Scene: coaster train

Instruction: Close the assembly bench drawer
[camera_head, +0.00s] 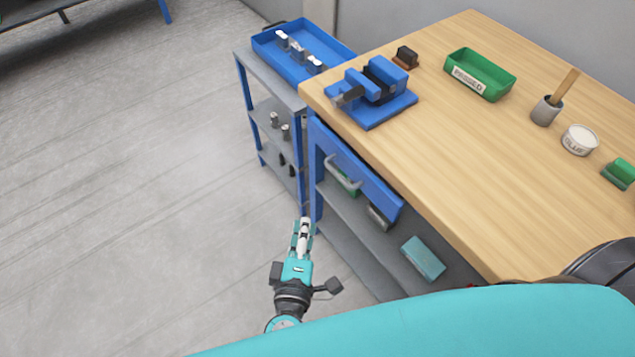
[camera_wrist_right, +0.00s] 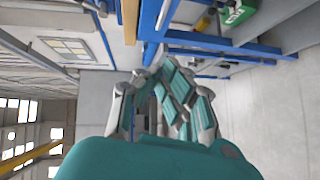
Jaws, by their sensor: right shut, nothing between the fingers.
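The assembly bench (camera_head: 450,140) has a light wooden top. Its blue drawer front (camera_head: 375,187) with a pale bar handle (camera_head: 343,173) sits just under the top's left edge. The front looks close to the edge, but I cannot tell whether a small gap stays open; the drawer's inside is hidden. My right gripper (camera_head: 304,226) is shut and empty, below and to the left of the handle, apart from it, over the floor beside the bench. Its closed fingers also show in the right wrist view (camera_wrist_right: 168,95). My left gripper is not in view.
A blue vise (camera_head: 375,92), green bin (camera_head: 480,75), grey cup (camera_head: 546,110) and white tub (camera_head: 579,140) stand on the bench. A shelf rack (camera_head: 270,90) with a blue tray (camera_head: 268,42) adjoins it. A teal box (camera_head: 423,258) lies on the lower shelf. The left floor is clear.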

